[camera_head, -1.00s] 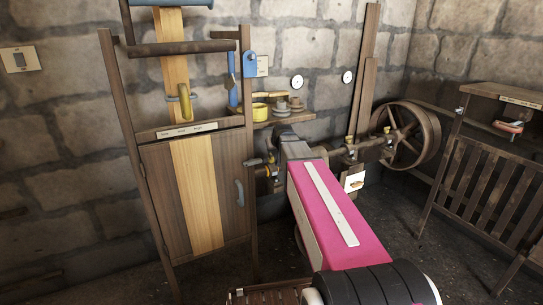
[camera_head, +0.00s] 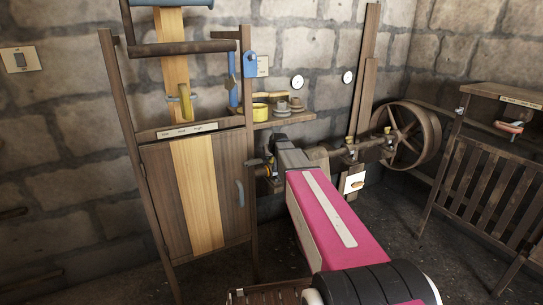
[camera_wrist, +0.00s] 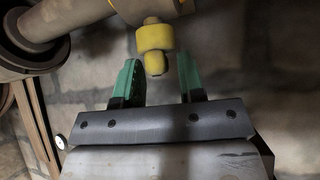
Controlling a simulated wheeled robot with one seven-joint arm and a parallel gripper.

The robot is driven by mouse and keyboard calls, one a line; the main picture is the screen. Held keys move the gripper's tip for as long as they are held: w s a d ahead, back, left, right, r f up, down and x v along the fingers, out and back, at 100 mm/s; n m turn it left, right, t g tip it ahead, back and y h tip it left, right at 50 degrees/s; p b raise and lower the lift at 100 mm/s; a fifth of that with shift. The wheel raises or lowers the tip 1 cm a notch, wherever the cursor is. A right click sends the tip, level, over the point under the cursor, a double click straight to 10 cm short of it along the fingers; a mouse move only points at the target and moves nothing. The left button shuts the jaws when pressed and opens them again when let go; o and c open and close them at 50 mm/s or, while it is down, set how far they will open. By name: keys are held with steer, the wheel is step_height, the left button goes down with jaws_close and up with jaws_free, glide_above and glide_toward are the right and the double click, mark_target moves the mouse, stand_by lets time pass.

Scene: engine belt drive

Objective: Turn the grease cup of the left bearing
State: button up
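In the wrist view a yellow grease cup (camera_wrist: 155,38) with a rounded narrower end sits on a yellow fitting on a shaft. My gripper (camera_wrist: 157,62) is open, with one green finger on each side of the cup's narrow end. Gaps show on both sides; the fingers do not appear to touch it. In the head view my arm hides the gripper's fingers. Small yellow parts (camera_head: 271,171) show just left of the arm's end; I cannot tell whether they are this cup. Two yellow cups (camera_head: 349,140) (camera_head: 387,130) stand along the shaft.
A spoked wheel (camera_head: 409,135) stands at the right end of the shaft. A wooden cabinet (camera_head: 196,190) stands left, with a shelf (camera_head: 272,122) of small pots beside it. A slatted wooden rack (camera_head: 490,175) is at the right. The stone wall is close behind.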

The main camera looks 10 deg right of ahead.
steer(key=shift+m+h, duration=0.3)
steer(key=shift+a+m+h, duration=0.15)
steer(key=shift+m+h, duration=1.45)
steer(key=shift+m, duration=0.5)
steer(key=o, duration=0.6)
steer(key=shift+r, duration=0.1)
steer(key=v, duration=1)
steer(key=shift+s+r, duration=0.15)
steer(key=shift+r, duration=0.2)
